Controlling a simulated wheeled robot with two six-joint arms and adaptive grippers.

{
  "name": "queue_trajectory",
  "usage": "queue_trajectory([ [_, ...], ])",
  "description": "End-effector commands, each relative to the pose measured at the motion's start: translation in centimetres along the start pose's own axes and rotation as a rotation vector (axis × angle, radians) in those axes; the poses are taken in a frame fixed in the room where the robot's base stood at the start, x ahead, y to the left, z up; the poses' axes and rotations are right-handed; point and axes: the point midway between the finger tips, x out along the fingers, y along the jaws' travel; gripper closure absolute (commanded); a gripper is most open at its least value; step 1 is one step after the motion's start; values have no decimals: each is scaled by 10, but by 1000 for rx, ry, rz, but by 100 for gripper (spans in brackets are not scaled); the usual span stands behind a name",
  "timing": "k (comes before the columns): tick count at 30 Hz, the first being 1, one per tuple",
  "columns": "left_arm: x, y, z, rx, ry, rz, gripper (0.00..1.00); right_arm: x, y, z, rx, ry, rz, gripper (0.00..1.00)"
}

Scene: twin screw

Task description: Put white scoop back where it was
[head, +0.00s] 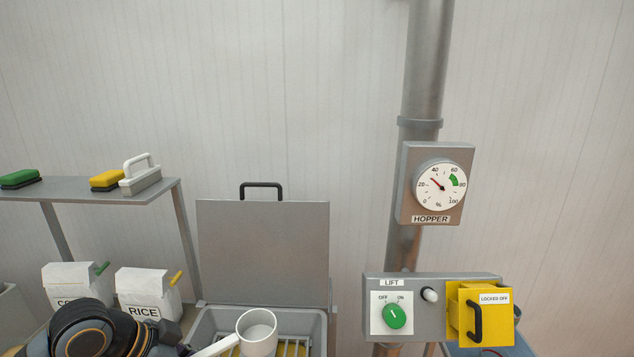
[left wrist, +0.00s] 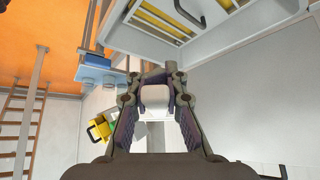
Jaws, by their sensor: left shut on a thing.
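The white scoop (head: 258,333) has a round cup and a handle pointing left. In the head view its cup shows over the open grey bin (head: 207,322), in front of the grate; I cannot tell how high it is. My left gripper (head: 186,350) is at the handle's left end, at the bottom edge of the head view. In the left wrist view the left gripper (left wrist: 156,88) is shut on the white scoop (left wrist: 156,101), which sits between its fingers. My right gripper is not in view.
A rice bag (head: 146,295) with a yellow handle and another bag (head: 75,282) with a green handle stand left of the bin. A shelf (head: 60,189) above holds green, yellow and white brushes. The bin's lid (head: 263,250) stands open. A lift control box (head: 440,290) is at right.

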Motion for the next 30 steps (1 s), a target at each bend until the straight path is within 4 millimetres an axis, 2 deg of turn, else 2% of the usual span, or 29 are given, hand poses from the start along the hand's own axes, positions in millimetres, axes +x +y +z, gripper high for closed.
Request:
queue_trajectory([
  [1,0,16,0,8,-4,4,100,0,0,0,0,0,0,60],
  [3,0,30,-1,11,-2,7,100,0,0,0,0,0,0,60],
  [6,-1,39,-2,12,1,6,100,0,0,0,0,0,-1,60],
  [30,-1,39,-2,12,2,5,100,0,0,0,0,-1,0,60],
])
